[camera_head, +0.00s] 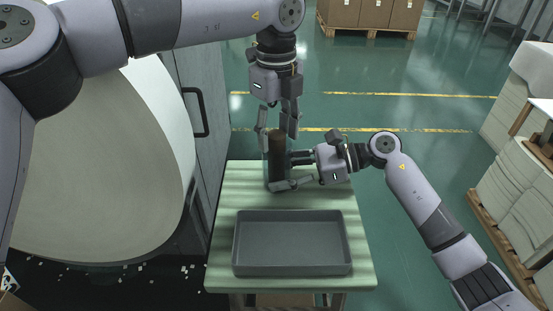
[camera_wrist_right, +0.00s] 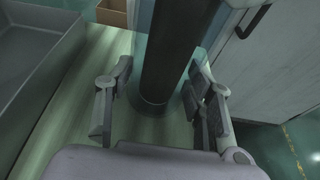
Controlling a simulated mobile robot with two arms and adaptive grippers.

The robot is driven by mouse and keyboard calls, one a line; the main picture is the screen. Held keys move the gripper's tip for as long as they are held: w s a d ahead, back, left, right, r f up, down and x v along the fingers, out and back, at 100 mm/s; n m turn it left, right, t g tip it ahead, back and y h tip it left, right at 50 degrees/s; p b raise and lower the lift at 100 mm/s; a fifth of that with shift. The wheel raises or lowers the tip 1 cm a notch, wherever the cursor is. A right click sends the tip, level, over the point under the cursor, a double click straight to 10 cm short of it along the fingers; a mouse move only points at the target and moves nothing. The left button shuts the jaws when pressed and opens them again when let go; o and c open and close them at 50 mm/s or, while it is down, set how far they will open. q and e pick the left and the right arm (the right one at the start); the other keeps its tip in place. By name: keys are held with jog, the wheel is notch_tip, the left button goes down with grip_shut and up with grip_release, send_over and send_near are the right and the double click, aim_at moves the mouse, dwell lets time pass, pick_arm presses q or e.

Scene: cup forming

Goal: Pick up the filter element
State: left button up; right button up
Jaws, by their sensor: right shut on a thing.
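The filter element is a dark upright cylinder (camera_head: 277,157) near the table's back edge. It stands inside what looks like a clear housing (camera_head: 266,164), whose outline is faint. In the right wrist view the dark cylinder (camera_wrist_right: 171,50) rises between the fingers, with a round base ring below it. My right gripper (camera_head: 279,171) comes in from the right and is shut on the clear housing, low down. My left gripper (camera_head: 277,122) points straight down above, its fingers apart on either side of the element's top. The fingers show gaps to the element.
A grey empty tray (camera_head: 292,270) lies on the front of the striped green table (camera_head: 225,235). A grey cabinet with a black handle (camera_head: 197,112) and a large pale round drum (camera_head: 100,165) stand at the left. Pallets with stacks stand at the right, away from the table.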

pick_arm(q)
jog(key=c, duration=0.9)
jog(key=shift+c, duration=0.2)
notch_tip(320, 180, up, 18)
pick_arm(e)
jog(key=o, duration=0.9)
jog(key=shift+d, duration=0.1)
